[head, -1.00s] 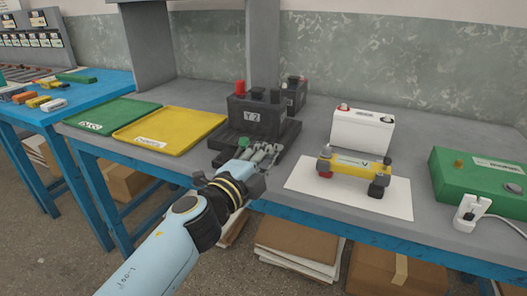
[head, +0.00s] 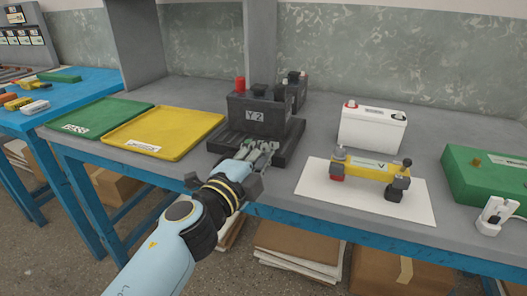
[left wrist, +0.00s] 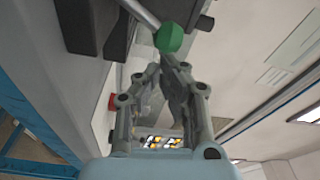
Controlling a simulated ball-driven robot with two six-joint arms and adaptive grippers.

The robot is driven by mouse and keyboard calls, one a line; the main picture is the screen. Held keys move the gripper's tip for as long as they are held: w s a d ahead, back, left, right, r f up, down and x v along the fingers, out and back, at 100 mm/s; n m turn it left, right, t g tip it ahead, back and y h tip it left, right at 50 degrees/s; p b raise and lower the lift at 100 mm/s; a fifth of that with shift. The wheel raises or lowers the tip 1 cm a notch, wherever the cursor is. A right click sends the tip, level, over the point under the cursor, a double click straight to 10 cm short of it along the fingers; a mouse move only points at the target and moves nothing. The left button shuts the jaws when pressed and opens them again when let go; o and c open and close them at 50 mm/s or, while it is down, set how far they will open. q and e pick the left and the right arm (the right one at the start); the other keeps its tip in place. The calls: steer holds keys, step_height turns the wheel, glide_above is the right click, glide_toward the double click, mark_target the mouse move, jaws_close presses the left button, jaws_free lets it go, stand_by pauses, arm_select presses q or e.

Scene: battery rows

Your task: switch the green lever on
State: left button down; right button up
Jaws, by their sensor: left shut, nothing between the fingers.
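The green lever shows in the left wrist view as a round green knob (left wrist: 170,37) on a thin metal rod (left wrist: 140,12) that comes in from the top left. In the head view my gripper and arm largely hide it. My left gripper (head: 266,148) is in front of the black battery marked Y2 (head: 258,118), over the front of its dark base (head: 290,150). Its fingers are shut and empty. In the left wrist view the fingertips (left wrist: 174,60) are right at the near side of the knob; I cannot tell whether they touch. My right gripper is not in view.
A yellow tray (head: 188,124) and a green tray (head: 100,114) lie left of the battery. To the right are a white battery (head: 372,128), a yellow device (head: 366,168) on a white sheet (head: 320,190) and a green box (head: 485,180). Grey bench shows between them.

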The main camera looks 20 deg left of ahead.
arm_select(q)
steer(key=shift+a+r, duration=0.1)
steer(key=shift+a+r+n, duration=0.1)
steer(key=shift+n, duration=0.3)
